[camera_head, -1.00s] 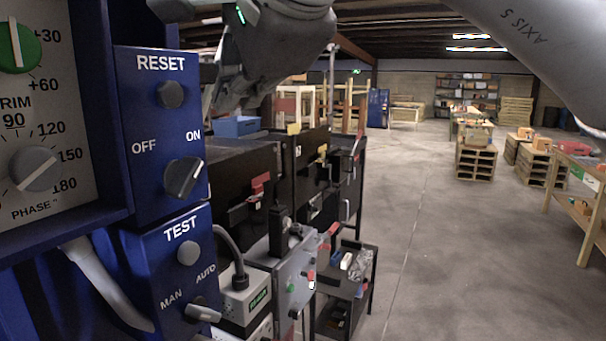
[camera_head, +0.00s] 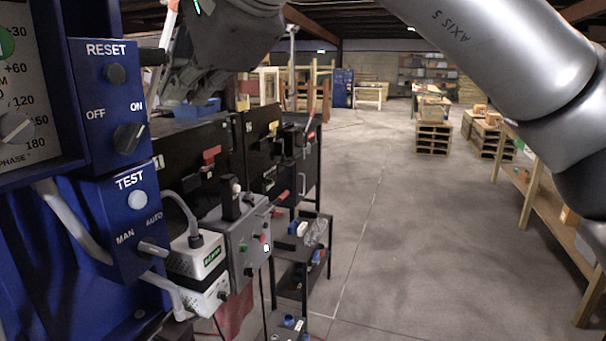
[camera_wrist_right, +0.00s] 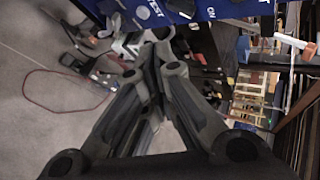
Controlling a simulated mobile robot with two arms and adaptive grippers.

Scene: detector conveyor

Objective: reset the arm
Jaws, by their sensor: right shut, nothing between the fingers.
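My right arm (camera_head: 490,60) comes in from the upper right and reaches over to the blue control box on the left. My right gripper (camera_head: 156,60) is at the box's right edge, beside the RESET button, partly cut off by the top of the head view. In the right wrist view its fingers (camera_wrist_right: 152,48) are closed together, with nothing between them. The blue box (camera_head: 100,150) carries a dark RESET button (camera_head: 115,75), an OFF/ON knob (camera_head: 129,138), a pale TEST button (camera_head: 137,200) and a MAN/AUTO switch (camera_head: 152,248). My left gripper is not in view.
Black detector housings (camera_head: 190,160) with red and yellow latches stand right of the box. A grey box (camera_head: 240,245) with small buttons and a white cabled unit (camera_head: 196,260) are below. Open concrete floor (camera_head: 400,240) lies right, before a wooden table (camera_head: 550,205).

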